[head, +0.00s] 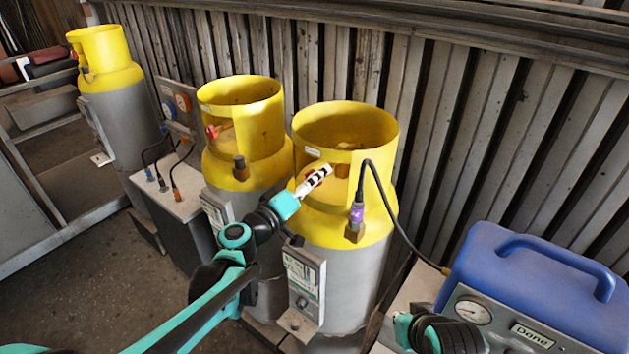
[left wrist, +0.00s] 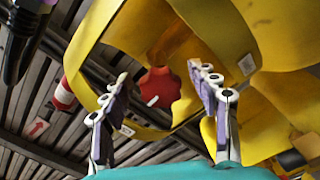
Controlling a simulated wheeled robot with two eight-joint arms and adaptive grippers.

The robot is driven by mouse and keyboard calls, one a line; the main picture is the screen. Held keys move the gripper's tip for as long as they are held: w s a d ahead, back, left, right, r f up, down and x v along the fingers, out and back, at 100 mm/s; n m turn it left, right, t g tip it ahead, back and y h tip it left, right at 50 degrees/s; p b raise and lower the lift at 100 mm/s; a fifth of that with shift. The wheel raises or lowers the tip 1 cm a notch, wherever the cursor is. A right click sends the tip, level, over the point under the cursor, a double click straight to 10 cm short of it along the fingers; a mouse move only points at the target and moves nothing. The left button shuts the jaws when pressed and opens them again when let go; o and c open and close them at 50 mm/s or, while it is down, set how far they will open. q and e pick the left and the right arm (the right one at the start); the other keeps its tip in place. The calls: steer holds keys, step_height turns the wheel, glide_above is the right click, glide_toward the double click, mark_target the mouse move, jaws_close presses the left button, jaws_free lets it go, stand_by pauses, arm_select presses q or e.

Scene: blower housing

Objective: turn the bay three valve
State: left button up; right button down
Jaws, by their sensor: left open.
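Three grey gas cylinders with yellow collars stand in a row. My left gripper (head: 322,172) reaches the collar window of the nearest cylinder (head: 345,130). In the head view the fingers largely cover that cylinder's red valve. In the left wrist view the red valve knob (left wrist: 158,88) sits inside the yellow collar (left wrist: 105,22), beyond and between the two open fingers of my left gripper (left wrist: 165,90). The fingers hold nothing; whether they touch the knob I cannot tell. The middle cylinder (head: 240,98) has its own red valve (head: 213,131).
The third cylinder (head: 101,55) stands far left. A grey box with cables (head: 172,200) is between. A slatted metal wall (head: 455,120) stands close behind.

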arm_select(q)
steer(key=v, duration=1.2)
steer(key=s+d+f+m+g+y+b, duration=0.1)
steer(key=s+f+m+g+y+b, duration=0.35)
steer(key=f, duration=0.85)
steer(key=s+a+f+g+y+b, duration=0.3)
steer(key=s+a+f+y+b, duration=0.2)
steer(key=s+a+f, duration=0.6)
steer(key=shift+s+f+n+y, duration=0.35)
steer(key=shift+s+f+y, duration=0.1)
steer(key=shift+s, duration=0.25)
